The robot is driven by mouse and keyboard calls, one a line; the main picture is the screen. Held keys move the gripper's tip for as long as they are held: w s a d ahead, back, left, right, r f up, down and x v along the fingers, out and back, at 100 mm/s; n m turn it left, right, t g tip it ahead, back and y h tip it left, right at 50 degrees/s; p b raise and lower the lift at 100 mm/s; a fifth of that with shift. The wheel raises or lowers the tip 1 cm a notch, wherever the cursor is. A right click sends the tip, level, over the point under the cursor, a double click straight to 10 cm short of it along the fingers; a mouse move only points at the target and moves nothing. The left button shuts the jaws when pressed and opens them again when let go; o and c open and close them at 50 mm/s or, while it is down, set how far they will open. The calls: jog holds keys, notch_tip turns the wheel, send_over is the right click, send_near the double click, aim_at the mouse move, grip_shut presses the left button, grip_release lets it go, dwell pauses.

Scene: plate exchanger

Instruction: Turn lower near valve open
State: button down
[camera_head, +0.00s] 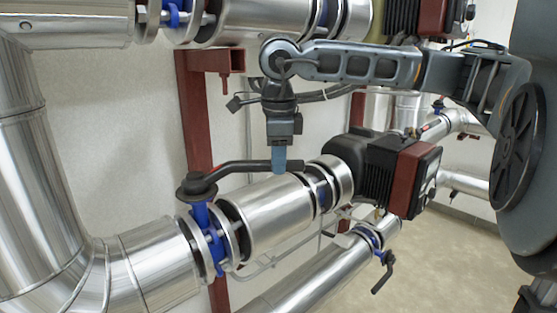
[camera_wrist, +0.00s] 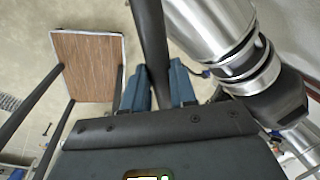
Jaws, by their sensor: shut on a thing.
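The lower near valve has a blue body (camera_head: 207,235) on the silver pipe in the head view. Its black handle (camera_head: 235,167) runs from the pivot cap on the left to the right, roughly along the pipe and above it. My gripper (camera_head: 279,160) points down, with its blue fingers at the handle's free end. In the wrist view the handle (camera_wrist: 150,40) passes between the two blue fingers of my gripper (camera_wrist: 158,88), which is shut on it. The valve body is not seen in the wrist view.
A black and red pump (camera_head: 385,170) sits right of my gripper on the same pipe. Another blue valve with a black handle (camera_head: 383,273) is on a lower pipe. A red post (camera_head: 195,120) stands behind. A brown wood-grain panel (camera_wrist: 88,65) shows in the wrist view.

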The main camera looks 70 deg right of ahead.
jog(key=w+d+n+b, duration=0.4)
jog(key=d+n+b, duration=0.1)
jog(key=d+b, duration=0.1)
jog(key=shift+w+d+t, duration=0.2)
jog(key=shift+d+t, duration=0.2)
jog(key=shift+d, duration=0.2)
jog(key=c, duration=0.9)
grip_release()
jog(key=shift+s, duration=0.1)
